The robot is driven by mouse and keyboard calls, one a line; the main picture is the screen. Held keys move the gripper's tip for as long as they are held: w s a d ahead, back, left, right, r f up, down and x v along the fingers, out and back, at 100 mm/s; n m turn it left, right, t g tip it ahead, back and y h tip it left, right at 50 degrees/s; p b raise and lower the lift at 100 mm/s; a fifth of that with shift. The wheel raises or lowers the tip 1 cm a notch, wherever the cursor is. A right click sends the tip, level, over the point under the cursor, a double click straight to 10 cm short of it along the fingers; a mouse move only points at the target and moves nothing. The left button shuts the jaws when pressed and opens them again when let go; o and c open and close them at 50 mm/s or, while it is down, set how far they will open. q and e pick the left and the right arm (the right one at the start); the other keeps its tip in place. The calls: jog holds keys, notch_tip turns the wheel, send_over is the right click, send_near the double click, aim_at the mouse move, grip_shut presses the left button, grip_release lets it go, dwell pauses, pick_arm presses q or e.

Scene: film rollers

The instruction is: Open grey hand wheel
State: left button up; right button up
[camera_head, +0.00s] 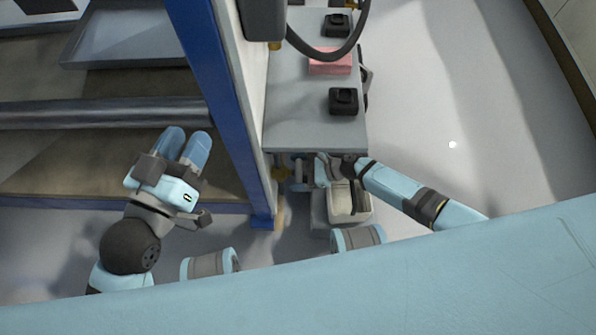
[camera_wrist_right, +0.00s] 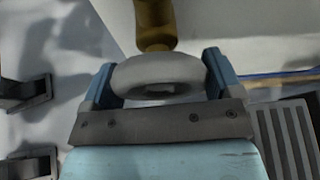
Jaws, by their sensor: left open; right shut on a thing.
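The grey hand wheel (camera_wrist_right: 150,75) sits at the end of a brass-coloured fitting (camera_wrist_right: 155,25) in the right wrist view. My right gripper (camera_wrist_right: 160,70) is shut on the wheel, with one blue finger at each side of its rim. In the head view my right gripper (camera_head: 308,172) is below the front edge of the grey shelf, beside the blue post, and the wheel there is small and partly hidden. My left gripper (camera_head: 187,136) is open and empty, well to the left of the blue post, over the brown panel.
The blue post (camera_head: 215,90) stands between my two grippers. The grey shelf (camera_head: 290,130) carries black blocks (camera_head: 343,101) and a pink block (camera_head: 330,62). A cream-coloured bin (camera_head: 348,203) is just below my right gripper. A metal roller (camera_head: 100,113) lies behind my left gripper. Floor at right is clear.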

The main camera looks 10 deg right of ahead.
pick_arm(q)
jog(key=shift+f+g+b, duration=0.3)
jog(key=shift+f+b, duration=0.1)
jog(key=shift+f, duration=0.25)
pick_arm(e)
jog(key=shift+n+t, duration=0.5)
jog(key=shift+n, duration=0.1)
jog(key=o, duration=0.7)
jog(key=shift+o, duration=0.2)
jog(key=shift+s+d, duration=0.1)
jog(key=shift+d, duration=0.05)
pick_arm(q)
jog(key=r+t+p, duration=0.1)
jog(key=r+p, duration=0.1)
jog(key=r, duration=0.1)
jog(key=r+t+p, duration=0.1)
jog(key=r+p, duration=0.1)
jog(key=r, duration=0.1)
jog(key=shift+s+a, duration=0.15)
jog(key=shift+a, duration=0.05)
pick_arm(e)
jog(key=v, duration=1.3)
jog(key=shift+d+r, duration=0.2)
jog(key=shift+s, duration=0.1)
